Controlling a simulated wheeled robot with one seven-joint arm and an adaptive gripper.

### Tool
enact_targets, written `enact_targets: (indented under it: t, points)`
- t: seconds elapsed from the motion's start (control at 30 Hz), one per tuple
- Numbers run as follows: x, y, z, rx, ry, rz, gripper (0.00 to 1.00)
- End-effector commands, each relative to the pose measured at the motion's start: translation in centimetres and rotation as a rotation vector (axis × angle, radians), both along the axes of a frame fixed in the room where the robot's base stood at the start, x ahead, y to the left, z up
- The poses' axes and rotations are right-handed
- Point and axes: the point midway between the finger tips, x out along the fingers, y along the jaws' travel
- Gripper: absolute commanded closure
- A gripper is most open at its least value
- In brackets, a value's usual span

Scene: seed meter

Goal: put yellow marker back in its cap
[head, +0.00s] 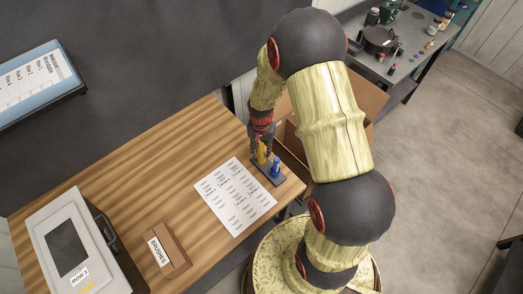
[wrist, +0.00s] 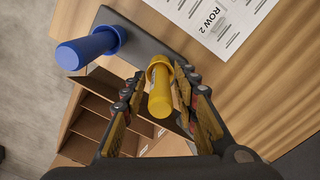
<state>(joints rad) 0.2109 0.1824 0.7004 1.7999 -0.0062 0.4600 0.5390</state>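The yellow marker (wrist: 160,97) stands between the fingers of my gripper (wrist: 159,88) in the wrist view. Its far end meets a wider yellow collar, apparently its cap (wrist: 158,69), at the dark holder (wrist: 150,43). Whether it is fully seated I cannot tell. My gripper looks open by a little, with a narrow gap left of the marker and the right finger close beside it. A blue marker (wrist: 85,47) stands in the same holder. In the head view, my gripper (head: 261,152) is over the holder (head: 269,172), partly hiding the yellow marker.
A printed sheet (head: 235,195) lies left of the holder on the wooden table (head: 180,150). A brushes box (head: 167,250) and a grey case (head: 75,245) stand farther left. An open cardboard box (head: 366,95) is beyond the table's right edge, behind my arm.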

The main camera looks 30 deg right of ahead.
Motion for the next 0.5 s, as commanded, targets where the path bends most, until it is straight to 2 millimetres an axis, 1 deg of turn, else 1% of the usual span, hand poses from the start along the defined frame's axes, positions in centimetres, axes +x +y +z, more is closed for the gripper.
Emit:
enact_targets:
  t: [0.03, 0.1, 0.37, 0.5]
  points:
    - [0.00, 0.00, 0.00, 0.000, 0.000, 0.000, 0.66]
    - [0.00, 0.00, 0.00, 0.000, 0.000, 0.000, 0.62]
    - [0.00, 0.00, 0.03, 0.000, 0.000, 0.000, 0.62]
    - [0.09, -0.01, 0.86, -0.001, -0.002, 0.000, 0.62]
